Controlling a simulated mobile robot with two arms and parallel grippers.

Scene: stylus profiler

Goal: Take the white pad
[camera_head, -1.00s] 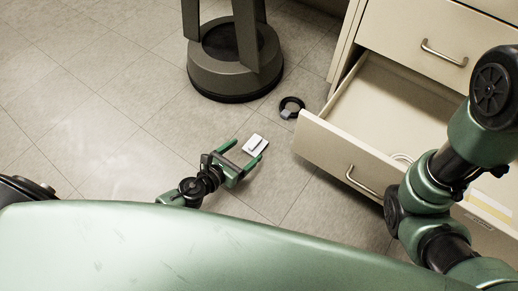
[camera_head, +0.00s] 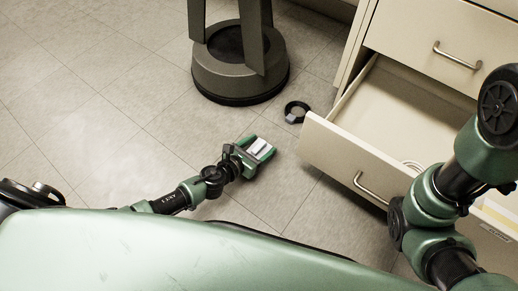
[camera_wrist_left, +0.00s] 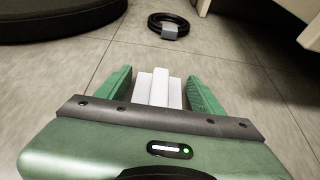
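The white pad (camera_head: 259,146) lies on the tiled floor, left of the open drawer. My left gripper (camera_head: 261,147) is low over the floor with its two green fingers on either side of the pad. The left wrist view shows the pad (camera_wrist_left: 158,88) between the fingers, with a gap to each finger, so the gripper is open. The pad's near end is hidden behind the gripper's palm edge. Links of my right arm show at the right of the head view, but its gripper is out of view.
A black ring with a grey block (camera_head: 295,112) lies on the floor beyond the pad. A dark round stand base (camera_head: 240,80) is behind it. An open beige drawer (camera_head: 340,155) juts out at the right. The floor at left is clear.

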